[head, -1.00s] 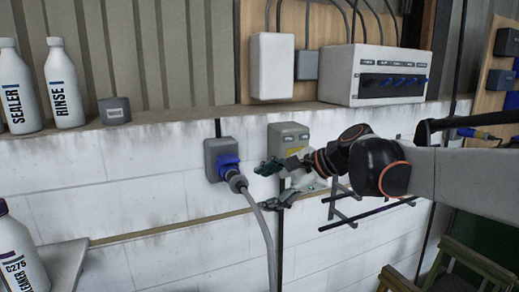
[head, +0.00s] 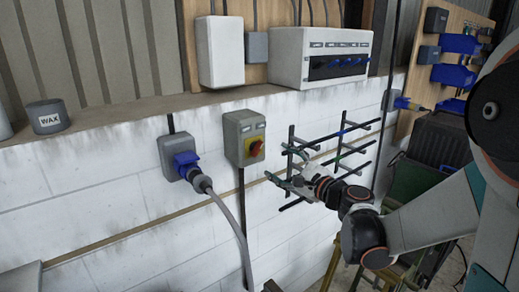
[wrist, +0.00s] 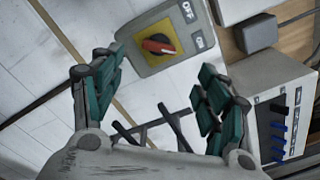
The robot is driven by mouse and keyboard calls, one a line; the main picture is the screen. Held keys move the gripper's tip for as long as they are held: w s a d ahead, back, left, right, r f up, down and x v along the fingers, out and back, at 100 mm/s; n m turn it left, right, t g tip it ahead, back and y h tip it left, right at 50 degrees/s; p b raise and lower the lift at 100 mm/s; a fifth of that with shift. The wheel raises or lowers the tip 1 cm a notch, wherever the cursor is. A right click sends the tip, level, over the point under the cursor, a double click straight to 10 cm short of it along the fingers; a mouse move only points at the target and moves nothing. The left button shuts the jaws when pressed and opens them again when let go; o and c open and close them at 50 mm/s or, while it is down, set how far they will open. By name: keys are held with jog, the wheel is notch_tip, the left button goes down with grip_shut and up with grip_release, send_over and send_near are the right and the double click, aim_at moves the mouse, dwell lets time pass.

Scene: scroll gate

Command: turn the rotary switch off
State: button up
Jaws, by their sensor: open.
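The rotary switch (head: 244,133) is a grey box on the white block wall, with a red knob on a yellow plate (head: 254,149). It also shows at the top of the wrist view (wrist: 158,46). There, OFF and ON labels sit on its right side, and the red handle lies nearly crosswise, its right end towards ON. My gripper (head: 281,164) is open and empty, just right of and below the switch in the head view. In the wrist view its green-padded fingers (wrist: 160,82) stand wide apart, with the knob beyond them and apart from both.
A blue plug with a grey cable (head: 185,163) sits in a socket left of the switch. A dark rack (head: 345,140) is on the wall behind my gripper. A white breaker box (head: 318,57) and a white box (head: 220,50) stand above the ledge.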

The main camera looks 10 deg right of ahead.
aim_at(258, 149)
jog(key=x, duration=1.1)
jog(key=shift+w+a, duration=0.1)
jog(key=shift+w, duration=0.05)
jog(key=c, duration=1.1)
